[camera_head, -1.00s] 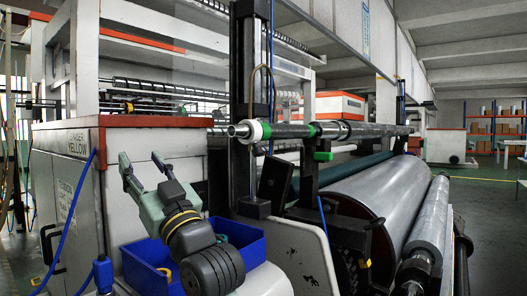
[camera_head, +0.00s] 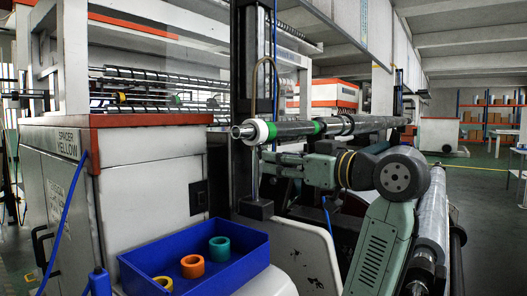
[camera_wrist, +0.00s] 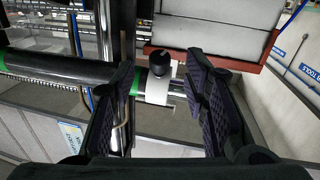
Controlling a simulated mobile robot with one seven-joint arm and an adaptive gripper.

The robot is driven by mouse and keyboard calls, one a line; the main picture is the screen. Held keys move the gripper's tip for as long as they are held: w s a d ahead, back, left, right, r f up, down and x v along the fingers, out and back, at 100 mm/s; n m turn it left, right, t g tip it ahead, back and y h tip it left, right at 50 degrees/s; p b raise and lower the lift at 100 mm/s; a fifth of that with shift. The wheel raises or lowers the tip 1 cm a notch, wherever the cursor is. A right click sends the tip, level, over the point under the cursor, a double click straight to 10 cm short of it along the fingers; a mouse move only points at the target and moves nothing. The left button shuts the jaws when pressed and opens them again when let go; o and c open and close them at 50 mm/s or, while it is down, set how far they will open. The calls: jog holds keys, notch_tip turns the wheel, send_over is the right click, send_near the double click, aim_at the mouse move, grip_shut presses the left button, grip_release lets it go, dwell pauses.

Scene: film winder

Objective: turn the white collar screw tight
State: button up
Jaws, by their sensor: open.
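The white collar (camera_head: 262,131) is around the shaft (camera_head: 290,129), near its left end. It also shows in the wrist view (camera_wrist: 157,89), where a round black screw knob (camera_wrist: 160,62) sits on its upper side. The knob cannot be made out in the head view. My gripper (camera_head: 281,158) is just below and beside the collar in the head view. In the wrist view my gripper (camera_wrist: 158,68) is open, one finger on each side of the collar and knob, with gaps visible on both sides.
Green bands (camera_head: 317,128) are on the shaft right of the collar. A blue bin (camera_head: 214,279) holding yellow, orange and teal rings stands at lower left. A white cabinet (camera_head: 143,155) is behind it. A dark vertical post (camera_head: 244,75) rises behind the shaft.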

jog(key=p+x, duration=0.1)
jog(key=x, duration=0.4)
jog(key=shift+w+a+p, duration=0.2)
jog(key=shift+w+p, duration=0.05)
jog(key=shift+p, duration=0.05)
jog(key=shift+c, duration=0.3)
grip_shut()
